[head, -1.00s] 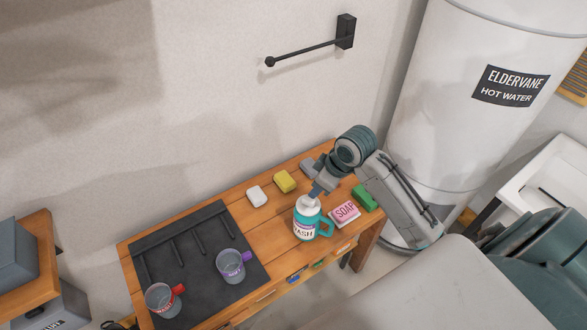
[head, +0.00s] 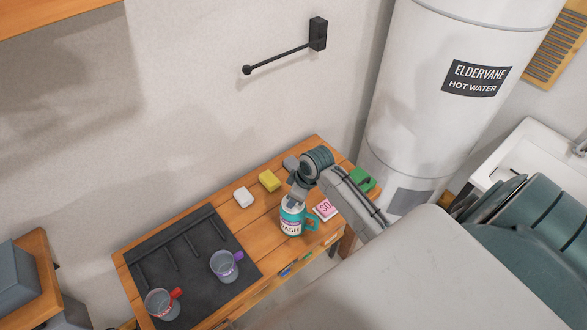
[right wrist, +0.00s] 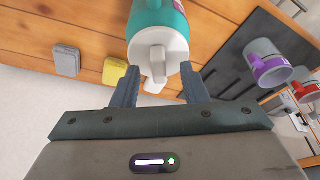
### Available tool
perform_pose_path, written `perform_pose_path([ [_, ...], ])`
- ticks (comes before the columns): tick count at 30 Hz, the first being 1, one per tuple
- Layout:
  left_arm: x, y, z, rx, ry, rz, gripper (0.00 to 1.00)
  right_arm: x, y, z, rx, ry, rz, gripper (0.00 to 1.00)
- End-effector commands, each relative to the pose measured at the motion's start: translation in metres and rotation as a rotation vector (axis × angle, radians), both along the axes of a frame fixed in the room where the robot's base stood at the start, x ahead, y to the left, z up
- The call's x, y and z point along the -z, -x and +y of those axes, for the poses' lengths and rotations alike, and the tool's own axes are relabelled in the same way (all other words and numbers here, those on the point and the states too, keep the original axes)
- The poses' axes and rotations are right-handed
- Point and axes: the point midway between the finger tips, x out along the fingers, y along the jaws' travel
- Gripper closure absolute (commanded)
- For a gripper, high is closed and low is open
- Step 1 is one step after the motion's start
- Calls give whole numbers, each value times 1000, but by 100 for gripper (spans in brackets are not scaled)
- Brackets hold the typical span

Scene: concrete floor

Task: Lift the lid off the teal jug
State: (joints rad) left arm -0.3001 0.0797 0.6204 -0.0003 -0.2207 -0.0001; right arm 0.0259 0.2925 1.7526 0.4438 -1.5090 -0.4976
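The teal jug (head: 289,214) stands upright on the wooden bench, with a white label and a handle on its right. Its white lid (right wrist: 150,43) shows in the right wrist view, with a raised white knob (right wrist: 157,68). My right gripper (head: 296,196) is above the jug, pointing down at it, and hides much of the lid in the head view. In the right wrist view its two fingers (right wrist: 161,80) are open, one on each side of the knob, with gaps between. My left gripper is not in view.
A pink soap box (head: 324,208) stands close to the jug's right. A yellow sponge (head: 269,181) and a white block (head: 243,197) lie behind left. A purple-handled mug (head: 226,266) and a red-handled mug (head: 162,304) stand on the dark mat (head: 190,275). The water heater (head: 440,120) rises behind right.

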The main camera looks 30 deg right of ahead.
Motion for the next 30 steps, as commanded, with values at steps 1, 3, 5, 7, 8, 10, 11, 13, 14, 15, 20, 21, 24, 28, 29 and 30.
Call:
perform_pose_path([
  [1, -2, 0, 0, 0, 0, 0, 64, 2, -1, 1, 0, 0, 0, 60],
  [3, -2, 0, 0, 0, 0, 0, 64, 5, -2, 1, -1, 1, -1, 60],
  [5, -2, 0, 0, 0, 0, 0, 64, 6, -2, 1, -1, 2, -2, 60],
  [7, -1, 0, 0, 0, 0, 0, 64, 6, -2, 1, -1, 2, -2, 60],
  [8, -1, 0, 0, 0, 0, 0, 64, 5, -2, 1, -1, 2, -2, 60],
  [10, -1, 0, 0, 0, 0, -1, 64, 5, -2, 1, 0, 1, -2, 68],
  [11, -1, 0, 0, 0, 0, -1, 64, 5, -2, 1, 0, 1, -2, 74],
  [13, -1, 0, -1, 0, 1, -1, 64, 5, -2, 1, 0, 1, -2, 88],
  [14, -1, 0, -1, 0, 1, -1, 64, 5, -2, 1, 0, 1, -2, 93],
  [15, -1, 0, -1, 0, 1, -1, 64, 5, -2, 1, 0, 1, -2, 100],
  [20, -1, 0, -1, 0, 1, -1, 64, 5, -2, 1, 0, 1, -2, 100],
  [21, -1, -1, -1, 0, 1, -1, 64, 5, -2, 1, 0, 1, -2, 100],
  [24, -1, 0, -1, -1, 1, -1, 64, 5, -2, 1, 0, 1, -2, 100],
  [28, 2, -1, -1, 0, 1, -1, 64, 1, -2, 1, -1, 1, -4, 100],
  [29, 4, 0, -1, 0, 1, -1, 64, 0, -2, 1, -1, 1, -4, 100],
  [30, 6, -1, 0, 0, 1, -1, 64, -3, -3, 1, -1, 1, -4, 100],
])
